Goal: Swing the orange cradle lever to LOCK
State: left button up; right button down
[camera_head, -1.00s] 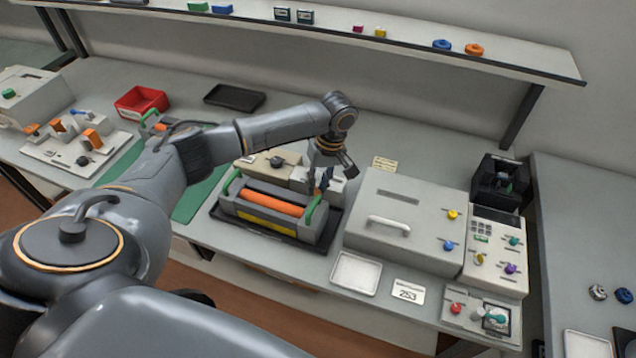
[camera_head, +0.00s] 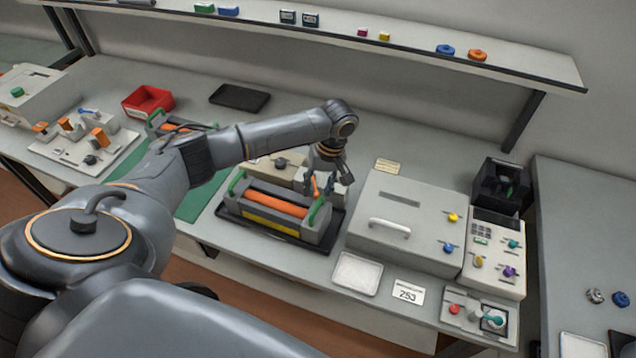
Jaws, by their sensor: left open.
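My left gripper (camera_head: 329,188) is open and points down over the back right end of a grey toner cartridge (camera_head: 265,220). The cartridge has an orange roller, a yellow label and green end handles, and sits in a black tray (camera_head: 256,233). A small upright orange piece (camera_head: 314,184), which looks like the cradle lever, shows right beside the gripper's fingers. I cannot tell whether it is between them or touching. Any LOCK marking is too small or hidden. A beige block with a black knob (camera_head: 281,162) stands behind the cartridge, partly hidden by my arm.
A grey machine (camera_head: 400,225) with a handle stands close right of the gripper. A white tray (camera_head: 357,273) and a 253 card (camera_head: 409,291) lie in front. A red bin (camera_head: 147,101) and black tray (camera_head: 240,97) lie farther back. A shelf (camera_head: 420,50) runs above.

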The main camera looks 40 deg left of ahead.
pick_arm(q)
notch_tip(320, 180, up, 12)
jog(key=w+d, duration=0.1)
jog(key=shift+w+d+f, duration=0.15)
jog(key=shift+w+d, duration=0.15)
